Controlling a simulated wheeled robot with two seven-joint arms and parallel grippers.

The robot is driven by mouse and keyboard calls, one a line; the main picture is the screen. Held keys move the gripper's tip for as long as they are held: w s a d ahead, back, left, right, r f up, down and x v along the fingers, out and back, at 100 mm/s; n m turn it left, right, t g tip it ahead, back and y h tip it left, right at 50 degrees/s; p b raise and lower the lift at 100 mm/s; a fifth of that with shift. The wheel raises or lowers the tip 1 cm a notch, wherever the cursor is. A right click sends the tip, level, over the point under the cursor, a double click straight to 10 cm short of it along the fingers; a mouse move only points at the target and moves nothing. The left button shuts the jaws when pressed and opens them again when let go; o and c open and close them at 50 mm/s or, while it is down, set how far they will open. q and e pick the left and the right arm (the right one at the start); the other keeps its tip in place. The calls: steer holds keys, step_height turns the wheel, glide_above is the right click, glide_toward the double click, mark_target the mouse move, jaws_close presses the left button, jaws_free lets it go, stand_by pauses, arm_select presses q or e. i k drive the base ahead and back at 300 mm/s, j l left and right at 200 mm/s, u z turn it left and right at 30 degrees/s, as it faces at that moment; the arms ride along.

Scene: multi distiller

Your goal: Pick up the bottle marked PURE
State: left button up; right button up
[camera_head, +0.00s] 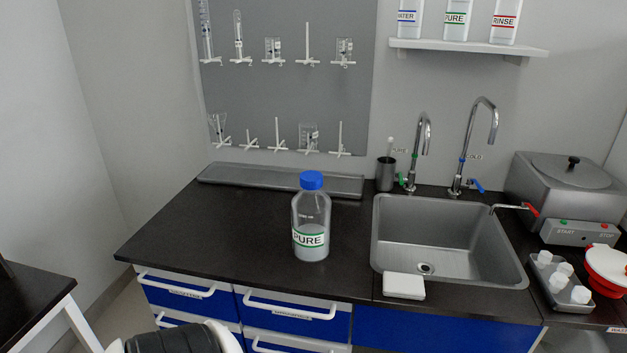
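A clear bottle with a blue cap and a green-edged label reading PURE (311,218) stands upright on the black countertop (200,235), left of the sink. Nothing touches it. Another white bottle labelled PURE (456,20) stands on the wall shelf at the top right, its upper part cut off by the frame. Neither of my grippers shows; a black and white part at the bottom left edge seems to be my own arm, with no fingers visible.
The sink (450,240) with two taps lies right of the bottle, with a white block (403,286) at its front edge. A grey tray (280,180) lies behind the bottle. The counter left of the bottle is clear. A metal bath (565,190) stands far right.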

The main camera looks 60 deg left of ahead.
mark_target(311, 210)
steer(key=u, duration=1.8)
